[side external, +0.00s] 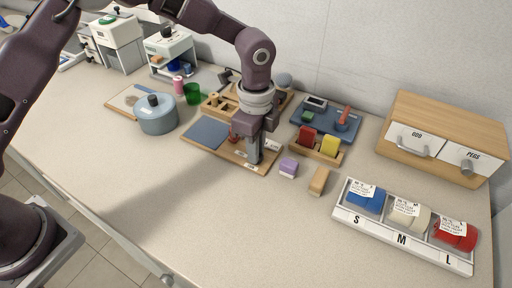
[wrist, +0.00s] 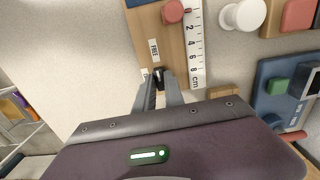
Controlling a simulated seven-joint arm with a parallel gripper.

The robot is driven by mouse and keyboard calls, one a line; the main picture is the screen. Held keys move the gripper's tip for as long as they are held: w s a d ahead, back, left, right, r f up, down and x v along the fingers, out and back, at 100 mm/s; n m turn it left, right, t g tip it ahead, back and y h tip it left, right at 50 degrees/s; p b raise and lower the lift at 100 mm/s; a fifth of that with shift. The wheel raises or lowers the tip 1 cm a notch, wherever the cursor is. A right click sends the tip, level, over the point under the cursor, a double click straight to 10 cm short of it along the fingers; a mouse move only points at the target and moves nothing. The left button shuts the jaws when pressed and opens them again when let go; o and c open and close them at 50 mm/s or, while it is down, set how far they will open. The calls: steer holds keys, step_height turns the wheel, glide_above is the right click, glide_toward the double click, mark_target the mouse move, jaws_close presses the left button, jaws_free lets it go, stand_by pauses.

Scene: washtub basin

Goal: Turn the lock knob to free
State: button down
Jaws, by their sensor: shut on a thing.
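The lock knob (wrist: 159,73) is small and dark and sits on a wooden board, between my fingertips in the wrist view. My gripper (wrist: 160,84) is shut on it, and the fingers hide most of it. A white label reading FREE (wrist: 154,49) lies just beyond the knob. A second label (wrist: 145,73) beside the knob is mostly hidden by a finger. In the side external view my gripper (side external: 254,158) points down at the right part of the wooden board (side external: 231,165); the knob is hidden there. I cannot tell which way the knob points.
A blue panel (side external: 207,134) lies on the board, and a ruler strip (wrist: 194,50) runs beside the knob. A purple block (side external: 288,168) and a tan block (side external: 319,181) lie right of the board. A lidded blue-grey pot (side external: 157,119) stands left. The front counter is clear.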

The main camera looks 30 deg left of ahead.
stand_by(0.4)
steer(key=c, duration=1.4)
jaws_free()
steer(key=shift+c, duration=0.2)
step_height(320, 180, up, 7)
steer(key=shift+r, duration=0.1)
